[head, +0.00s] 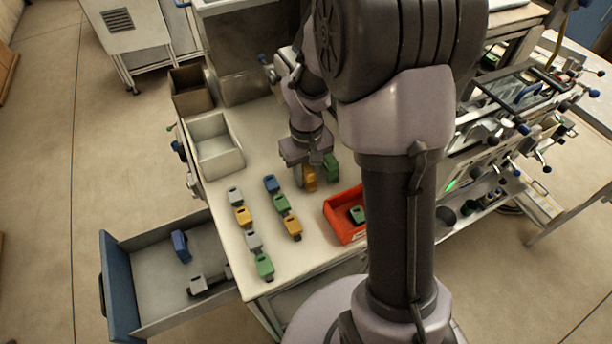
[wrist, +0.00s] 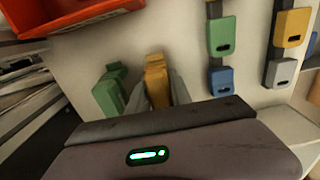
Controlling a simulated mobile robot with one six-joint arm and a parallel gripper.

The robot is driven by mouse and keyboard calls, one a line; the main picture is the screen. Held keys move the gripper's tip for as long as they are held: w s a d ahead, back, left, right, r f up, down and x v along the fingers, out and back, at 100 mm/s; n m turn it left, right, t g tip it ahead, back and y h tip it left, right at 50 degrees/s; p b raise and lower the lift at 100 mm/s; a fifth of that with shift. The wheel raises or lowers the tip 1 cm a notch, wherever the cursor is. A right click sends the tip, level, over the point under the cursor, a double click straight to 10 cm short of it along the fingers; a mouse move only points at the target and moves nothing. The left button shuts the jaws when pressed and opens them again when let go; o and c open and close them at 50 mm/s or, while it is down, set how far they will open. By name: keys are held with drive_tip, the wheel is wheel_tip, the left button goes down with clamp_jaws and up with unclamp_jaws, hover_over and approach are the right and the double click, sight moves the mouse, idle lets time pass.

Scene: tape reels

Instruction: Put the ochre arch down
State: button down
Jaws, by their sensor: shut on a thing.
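The ochre arch (head: 310,181) is between the fingers of my gripper (head: 307,166), at the back middle of the white worktop. In the wrist view the ochre arch (wrist: 156,78) stands between the two grey fingers (wrist: 159,92), which are shut on it. Its lower part is partly hidden by the fingers. I cannot tell whether it touches the worktop. A green piece (head: 331,164) stands close beside it; in the wrist view this green piece (wrist: 108,92) is just left of the fingers, apart from the arch.
Two rows of grey, blue, ochre and green pieces (head: 281,203) stand at the front left of the worktop (head: 222,193). A red tray (head: 337,222) holding a green piece is at the right. A pale bin (head: 213,158) stands at the left. An open drawer (head: 160,264) juts out below.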

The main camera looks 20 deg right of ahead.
drive_tip(key=c, duration=1.6)
unclamp_jaws()
drive_tip(key=shift+f, duration=0.15)
drive_tip(key=o, duration=0.4)
drive_tip(key=shift+o, duration=0.2)
